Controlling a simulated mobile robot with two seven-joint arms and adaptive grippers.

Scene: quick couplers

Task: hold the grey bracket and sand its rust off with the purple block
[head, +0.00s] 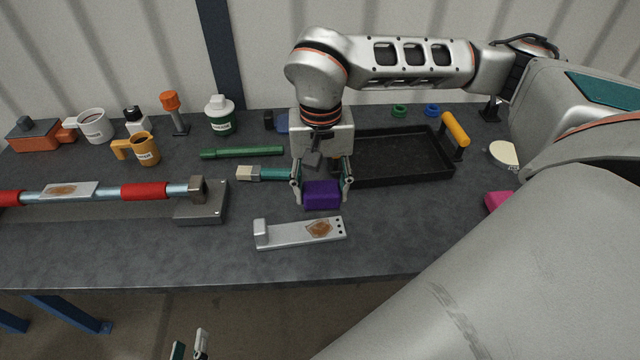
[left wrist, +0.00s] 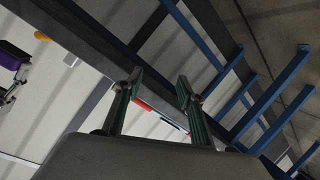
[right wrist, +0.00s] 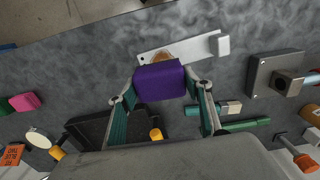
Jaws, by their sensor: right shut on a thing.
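The grey bracket (head: 285,236) lies flat near the table's front edge, with a raised tab at its left end and holes at its right. A brown rust patch (head: 319,229) is on its right half. The bracket also shows in the right wrist view (right wrist: 190,48), partly hidden by the purple block. My right gripper (head: 322,192) is shut on the purple block (head: 321,197), just behind the bracket; the block's height is hard to judge. My left gripper (head: 189,345) is low in front of the table, its fingers apart and empty in the left wrist view (left wrist: 158,88).
A red-gripped pipe on a grey stand (head: 205,205) lies left of the bracket. A black tray (head: 400,165) and a brush (head: 265,174) lie behind. Mugs (head: 95,125) and other items line the back left. The table front around the bracket is clear.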

